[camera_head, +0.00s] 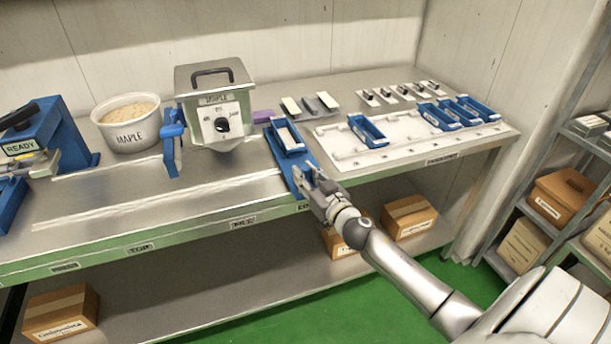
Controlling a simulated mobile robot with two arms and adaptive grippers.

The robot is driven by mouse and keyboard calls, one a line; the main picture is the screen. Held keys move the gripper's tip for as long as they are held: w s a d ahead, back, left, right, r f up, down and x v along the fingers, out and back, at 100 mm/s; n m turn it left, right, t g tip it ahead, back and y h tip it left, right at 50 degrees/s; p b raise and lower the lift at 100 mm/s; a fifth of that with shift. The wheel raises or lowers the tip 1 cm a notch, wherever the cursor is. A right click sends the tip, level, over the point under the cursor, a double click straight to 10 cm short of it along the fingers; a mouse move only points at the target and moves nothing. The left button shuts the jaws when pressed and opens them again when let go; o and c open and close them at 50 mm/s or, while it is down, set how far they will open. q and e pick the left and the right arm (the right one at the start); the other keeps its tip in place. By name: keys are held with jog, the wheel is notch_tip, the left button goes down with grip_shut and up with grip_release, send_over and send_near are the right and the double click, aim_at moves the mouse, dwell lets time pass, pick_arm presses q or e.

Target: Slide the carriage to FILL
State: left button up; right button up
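The blue carriage (302,172) lies across the steel bench with a blue mould tray with a pale inside (288,137) on its back part. It stands right of the kettle, near a front-edge label that my gripper partly hides. My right gripper (314,184) is at the front end of the carriage, at the bench edge. Its fingers overlap that end, and I cannot tell whether they are closed on it. My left gripper is not in view.
A tub labelled MAPLE (127,125) stands left of the kettle. A blue device with a READY sign (20,147) is at the far left. A white board (390,147) with several blue trays lies right of the carriage. The bench left of the carriage is clear along the front.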

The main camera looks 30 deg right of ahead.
grip_shut()
jog(key=shift+a, duration=0.1)
jog(key=shift+w+a, duration=0.1)
jog(key=shift+a, duration=0.5)
jog(key=w+a+b, duration=0.1)
jog(key=w+a, duration=0.1)
jog(key=a, duration=0.7)
jog(key=w+a+b, duration=0.1)
jog(key=w+a, duration=0.1)
jog(key=a, duration=0.7)
jog(key=shift+w+b, duration=0.25)
jog(key=shift+b, duration=0.05)
jog(key=o, duration=0.6)
grip_release()
jog(key=shift+o, duration=0.2)
jog(key=shift+s, duration=0.15)
